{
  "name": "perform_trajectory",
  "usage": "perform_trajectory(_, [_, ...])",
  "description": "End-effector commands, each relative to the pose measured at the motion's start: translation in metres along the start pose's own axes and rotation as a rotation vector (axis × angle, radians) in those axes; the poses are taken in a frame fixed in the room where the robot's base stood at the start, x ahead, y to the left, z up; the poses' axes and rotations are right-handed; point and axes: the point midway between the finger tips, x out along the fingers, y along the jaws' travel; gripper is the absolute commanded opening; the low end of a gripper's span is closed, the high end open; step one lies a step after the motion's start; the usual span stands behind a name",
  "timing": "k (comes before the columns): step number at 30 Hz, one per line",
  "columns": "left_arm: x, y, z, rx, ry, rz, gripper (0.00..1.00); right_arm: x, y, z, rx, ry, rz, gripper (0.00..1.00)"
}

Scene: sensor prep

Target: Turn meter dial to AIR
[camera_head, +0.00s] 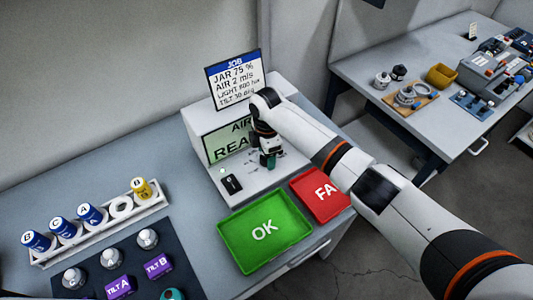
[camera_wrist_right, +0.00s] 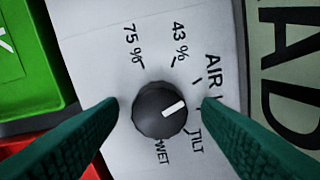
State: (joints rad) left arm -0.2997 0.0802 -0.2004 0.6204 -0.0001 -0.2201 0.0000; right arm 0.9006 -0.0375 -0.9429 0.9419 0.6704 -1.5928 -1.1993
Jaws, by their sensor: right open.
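The meter (camera_head: 207,118) is a white box with a sloped front and a green display (camera_head: 228,143) whose visible text reads "AIR" and "REA". Its dial (camera_wrist_right: 160,110) is a round black knob with a white pointer mark, ringed by labels such as 75 %, 43 %, AIR (camera_wrist_right: 213,70), TILT and WET. The pointer aims right and slightly up, between AIR and TILT. My right gripper (camera_head: 267,160) is over the meter's front panel, open, with its green fingers on either side of the dial; I cannot tell whether they touch it. My left gripper is not in view.
A green OK tray (camera_head: 231,236) and a red FAIL-side tray (camera_head: 327,208) lie before the meter. A job card (camera_head: 236,78) stands on top. A white rack (camera_head: 100,240) of labelled cylinders is at left. Another table with parts stands at right.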

Motion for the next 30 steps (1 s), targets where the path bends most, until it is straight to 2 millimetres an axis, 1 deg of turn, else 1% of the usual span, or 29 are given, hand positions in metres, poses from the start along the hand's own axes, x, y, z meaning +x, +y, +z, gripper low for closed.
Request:
perform_trajectory(5, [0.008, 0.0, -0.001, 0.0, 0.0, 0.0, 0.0, -0.029, -0.002, 0.0, -0.001, 0.0, -0.006, 0.59])
perform_trajectory(12, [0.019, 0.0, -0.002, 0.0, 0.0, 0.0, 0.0, -0.08, -0.002, 0.0, -0.002, 0.0, -0.007, 0.59])
perform_trajectory(16, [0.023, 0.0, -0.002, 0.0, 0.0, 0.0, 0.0, -0.1, -0.001, 0.0, -0.001, 0.0, -0.005, 0.59])
perform_trajectory(21, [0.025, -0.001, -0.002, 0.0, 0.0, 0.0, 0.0, -0.113, -0.001, 0.0, -0.001, 0.0, -0.003, 0.59])
perform_trajectory(30, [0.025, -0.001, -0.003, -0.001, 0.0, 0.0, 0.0, -0.115, 0.0, 0.001, -0.001, 0.0, -0.001, 0.59])
